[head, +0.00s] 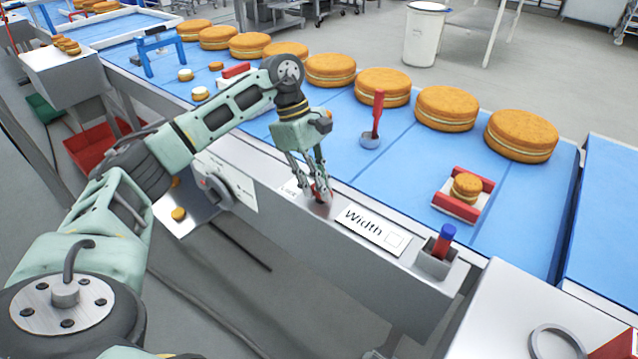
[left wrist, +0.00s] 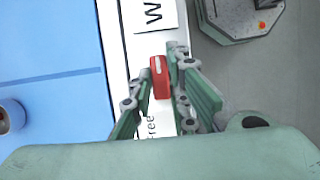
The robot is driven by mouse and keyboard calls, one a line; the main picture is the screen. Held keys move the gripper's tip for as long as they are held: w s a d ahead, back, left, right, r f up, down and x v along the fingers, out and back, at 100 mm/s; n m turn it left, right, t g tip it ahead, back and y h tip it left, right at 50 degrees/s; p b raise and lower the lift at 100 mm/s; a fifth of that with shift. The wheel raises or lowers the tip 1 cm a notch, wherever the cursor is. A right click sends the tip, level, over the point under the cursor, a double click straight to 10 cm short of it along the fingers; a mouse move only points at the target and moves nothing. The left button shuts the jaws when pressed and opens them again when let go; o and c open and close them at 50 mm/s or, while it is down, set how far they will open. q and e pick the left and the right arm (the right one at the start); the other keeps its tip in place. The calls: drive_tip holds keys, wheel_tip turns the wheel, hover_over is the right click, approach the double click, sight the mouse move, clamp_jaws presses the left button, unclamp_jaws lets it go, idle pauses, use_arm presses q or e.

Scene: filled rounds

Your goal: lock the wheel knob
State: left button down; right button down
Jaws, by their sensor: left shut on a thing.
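The red wheel knob (left wrist: 159,78) sits on the pale rail beside the blue belt, with a white mark on its top. My left gripper (left wrist: 161,92) is around it, with one finger on each side, shut on it. In the head view my left gripper (head: 318,196) points down at the rail top and hides most of the knob. A partly covered white label (head: 289,190) lies just left of the fingers. In the left wrist view the word "Free" (left wrist: 151,127) shows beside the knob. My right gripper is not in view.
A "Width" label (head: 372,230) lies right of the knob, then a blue-and-red lever (head: 443,241). A grey dial (head: 214,187) is on the rail's front. Large round cakes (head: 383,87) line the belt (head: 405,160). A red-handled tool (head: 377,115) stands on it.

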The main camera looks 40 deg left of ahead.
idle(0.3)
use_arm(q)
drive_tip(key=c, duration=1.7)
unclamp_jaws()
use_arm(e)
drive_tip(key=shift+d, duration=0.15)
use_arm(q)
drive_tip(key=v, duration=1.2)
